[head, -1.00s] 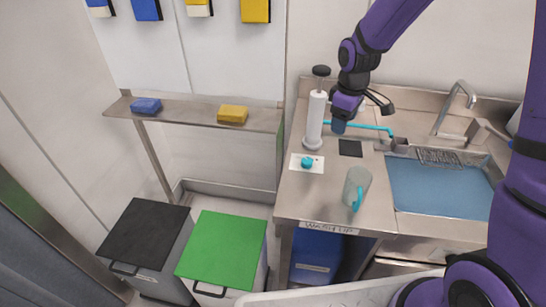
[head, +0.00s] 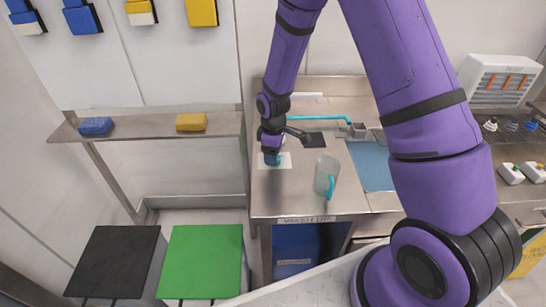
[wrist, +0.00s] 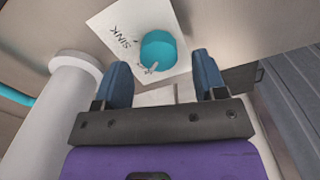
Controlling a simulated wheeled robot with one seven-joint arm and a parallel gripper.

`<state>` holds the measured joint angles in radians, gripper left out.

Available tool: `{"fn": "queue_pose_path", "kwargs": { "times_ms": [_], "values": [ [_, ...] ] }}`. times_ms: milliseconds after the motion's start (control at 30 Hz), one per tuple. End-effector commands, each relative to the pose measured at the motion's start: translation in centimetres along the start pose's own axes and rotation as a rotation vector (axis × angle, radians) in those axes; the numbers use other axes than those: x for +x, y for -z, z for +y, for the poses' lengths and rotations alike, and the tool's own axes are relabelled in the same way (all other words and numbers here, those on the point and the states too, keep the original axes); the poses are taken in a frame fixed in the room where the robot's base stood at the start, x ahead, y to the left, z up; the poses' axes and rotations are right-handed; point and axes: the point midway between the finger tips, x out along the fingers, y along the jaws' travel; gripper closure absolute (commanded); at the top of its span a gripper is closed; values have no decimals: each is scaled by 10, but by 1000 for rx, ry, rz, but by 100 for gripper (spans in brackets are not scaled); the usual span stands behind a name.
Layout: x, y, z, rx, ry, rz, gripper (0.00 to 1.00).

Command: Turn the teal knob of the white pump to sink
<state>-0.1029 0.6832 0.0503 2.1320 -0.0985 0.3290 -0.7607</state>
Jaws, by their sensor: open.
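The teal knob (wrist: 158,48) sits on a white plate (wrist: 118,22) marked SINK, seen in the wrist view. A small pale pointer shows at the knob's near edge; SINK is printed to its left. The white pump's cylinder (wrist: 72,110) stands left of my fingers; my arm hides most of it in the head view. My gripper (wrist: 163,78) is open and empty, with the knob just beyond and between its blue fingertips. In the head view my gripper (head: 271,158) is over the plate (head: 285,161) and mostly covers the knob. I cannot tell whether the fingers touch it.
A teal hose (head: 312,119) runs across the counter to the sink (head: 370,165). A grey jug with a teal handle (head: 326,175) stands on the counter, right of the plate. A shelf (head: 150,128) is at the left.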

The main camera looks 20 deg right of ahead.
Motion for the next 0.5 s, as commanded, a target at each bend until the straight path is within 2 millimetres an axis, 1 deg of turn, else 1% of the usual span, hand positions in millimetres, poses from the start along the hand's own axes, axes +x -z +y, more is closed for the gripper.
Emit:
{"fn": "queue_pose_path", "kwargs": {
  "times_ms": [33, 200, 500],
  "values": [
    [7, 0, 0, 0, 2, -2, 35],
    [18, 0, 0, 1, 1, -1, 35],
    [21, 0, 0, 1, 0, 0, 35]
  ]
}}
